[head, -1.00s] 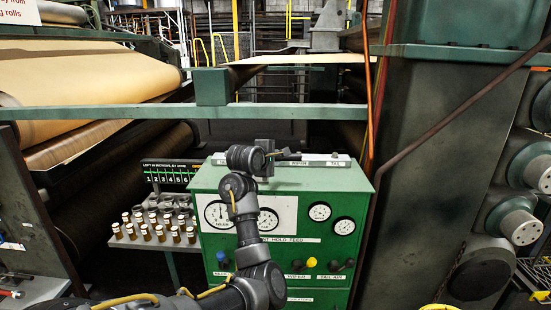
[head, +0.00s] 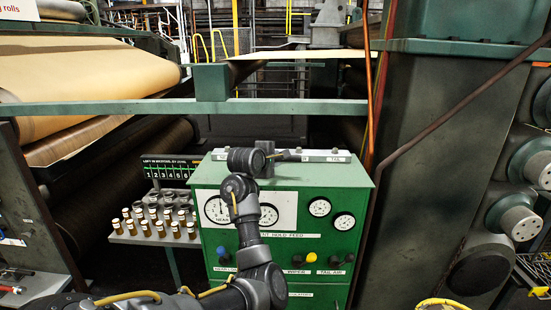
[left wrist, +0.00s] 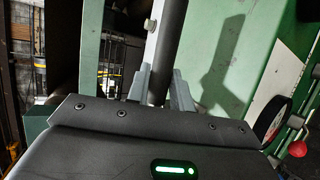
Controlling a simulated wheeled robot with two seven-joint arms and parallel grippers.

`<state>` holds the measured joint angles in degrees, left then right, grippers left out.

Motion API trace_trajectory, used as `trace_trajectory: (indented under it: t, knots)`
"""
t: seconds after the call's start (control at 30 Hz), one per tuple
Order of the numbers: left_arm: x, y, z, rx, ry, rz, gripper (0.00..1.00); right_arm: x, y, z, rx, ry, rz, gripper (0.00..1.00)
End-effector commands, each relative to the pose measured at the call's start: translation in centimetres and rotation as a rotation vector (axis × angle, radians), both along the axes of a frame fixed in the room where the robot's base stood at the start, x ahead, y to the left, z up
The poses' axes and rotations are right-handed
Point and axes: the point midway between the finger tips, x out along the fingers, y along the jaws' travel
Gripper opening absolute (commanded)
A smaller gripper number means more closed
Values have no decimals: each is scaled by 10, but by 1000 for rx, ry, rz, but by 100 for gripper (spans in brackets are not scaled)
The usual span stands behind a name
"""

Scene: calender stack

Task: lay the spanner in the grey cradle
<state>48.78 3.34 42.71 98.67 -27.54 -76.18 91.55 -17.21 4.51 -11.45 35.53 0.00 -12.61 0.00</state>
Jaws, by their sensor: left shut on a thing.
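My left gripper (head: 268,160) is just above the back of the green cabinet's top in the head view. It is shut on the spanner, a dark bar (head: 290,154) pointing right along the labelled grey strip (head: 324,156). In the left wrist view the two grey fingers (left wrist: 160,86) clasp the dark round shaft of the spanner (left wrist: 170,45), which runs away from the camera. The strip shows there as a pale bar beside the shaft. I cannot tell whether this strip is the cradle, or whether the spanner touches it. My right gripper is out of view.
The green cabinet (head: 330,183) has gauges and coloured knobs on its front. A shelf (head: 150,238) of several small bottles stands at its left. A green crossbeam (head: 290,107) runs behind. A large machine column (head: 425,170) stands at the right.

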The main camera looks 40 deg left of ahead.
Motion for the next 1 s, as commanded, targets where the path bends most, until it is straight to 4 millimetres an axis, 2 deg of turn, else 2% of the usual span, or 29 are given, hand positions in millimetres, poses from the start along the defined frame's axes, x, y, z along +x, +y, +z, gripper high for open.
trace_trajectory:
  t: [0.63,0.67,0.8,0.83,1.0]
  knots:
    - [0,0,-7,1,-1,0,0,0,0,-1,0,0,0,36]
    - [0,0,-7,0,-1,0,26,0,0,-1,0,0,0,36]
    - [0,0,-7,0,-1,0,44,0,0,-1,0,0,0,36]
    - [0,0,-7,0,-1,0,48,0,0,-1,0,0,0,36]
    - [0,0,-7,0,0,0,48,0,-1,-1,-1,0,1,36]
